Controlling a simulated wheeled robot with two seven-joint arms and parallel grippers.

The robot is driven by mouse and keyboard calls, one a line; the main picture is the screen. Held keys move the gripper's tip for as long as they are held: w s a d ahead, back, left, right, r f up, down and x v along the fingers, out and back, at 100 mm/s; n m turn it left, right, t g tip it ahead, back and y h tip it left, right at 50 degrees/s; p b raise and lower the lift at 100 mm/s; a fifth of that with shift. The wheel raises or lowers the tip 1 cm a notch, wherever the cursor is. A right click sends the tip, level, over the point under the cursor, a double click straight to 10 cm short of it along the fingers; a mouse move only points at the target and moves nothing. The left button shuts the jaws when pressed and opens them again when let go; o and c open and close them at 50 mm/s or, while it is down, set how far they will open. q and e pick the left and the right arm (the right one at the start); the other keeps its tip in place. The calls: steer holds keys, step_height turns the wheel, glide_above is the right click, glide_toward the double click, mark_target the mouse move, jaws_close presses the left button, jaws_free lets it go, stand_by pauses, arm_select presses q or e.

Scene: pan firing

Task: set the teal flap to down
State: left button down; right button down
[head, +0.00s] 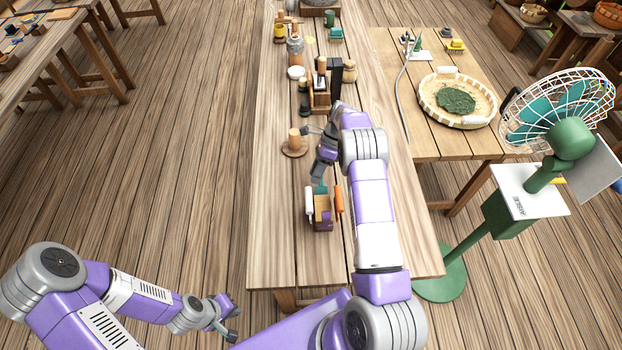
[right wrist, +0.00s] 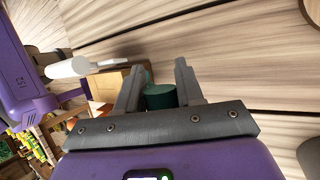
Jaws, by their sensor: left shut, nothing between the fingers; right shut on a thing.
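A small wooden box (head: 322,222) stands on the long table. A teal part, which I take for the teal flap (head: 320,189), shows at its far top edge, partly hidden by my right gripper (head: 318,176). In the right wrist view, a dark teal rounded piece (right wrist: 160,97) sits between the fingers of my right gripper (right wrist: 158,78), which is shut on it. The flap's angle is too small and covered to tell. My left gripper (head: 232,325) is shut and empty, low at the left, away from the table.
A white handle (head: 309,200) and an orange handle (head: 339,201) flank the box. Bottles and a dark stand (head: 335,75) are further back. A green fan (head: 572,138) stands at right. The table's front is clear.

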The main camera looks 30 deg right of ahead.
steer(key=shift+w+d+f, duration=0.1)
steer(key=shift+d+f, duration=0.35)
steer(key=shift+f, duration=0.3)
steer(key=shift+s+b, duration=0.2)
steer(key=shift+b, duration=0.3)
steer(key=shift+w+f, duration=0.25)
steer(key=shift+s, duration=0.1)
steer(key=c, duration=0.8)
jaws_free()
steer(key=shift+d, duration=0.1)
steer(key=shift+r, duration=0.15)
